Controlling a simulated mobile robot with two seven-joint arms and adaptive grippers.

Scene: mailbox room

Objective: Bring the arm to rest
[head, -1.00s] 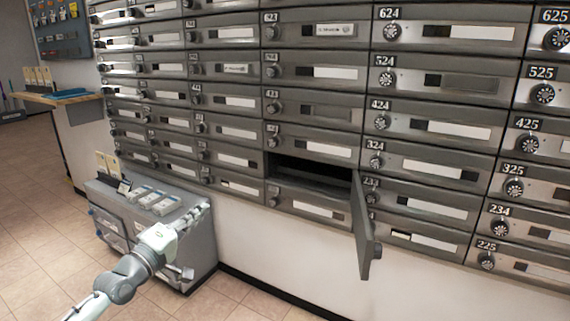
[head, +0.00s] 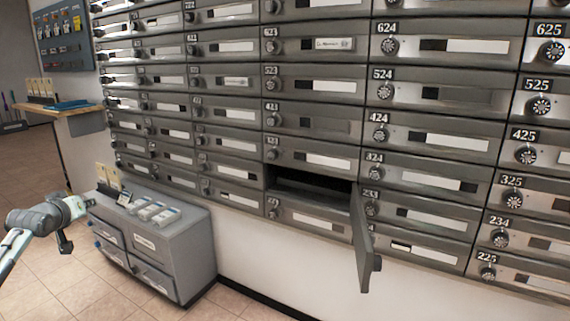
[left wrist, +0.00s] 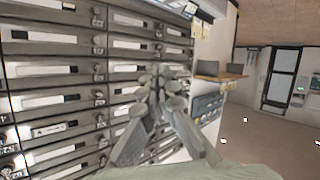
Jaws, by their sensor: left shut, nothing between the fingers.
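My left arm comes in from the left edge in the head view. Its gripper (head: 88,203) is at the left, in front of the grey cabinet, apart from the mailboxes. In the left wrist view the two fingers of the left gripper (left wrist: 160,82) come together at their tips, shut with nothing between them. The mailbox wall (left wrist: 60,70) shows behind the fingers there. My right gripper is not in view.
One mailbox door (head: 362,240) stands open and sticks out from the mailbox wall (head: 310,125). A low grey cabinet (head: 190,245) with boxes on top stands at the wall. A wooden counter (head: 80,109) is at the back left. The tiled floor (head: 40,280) is free.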

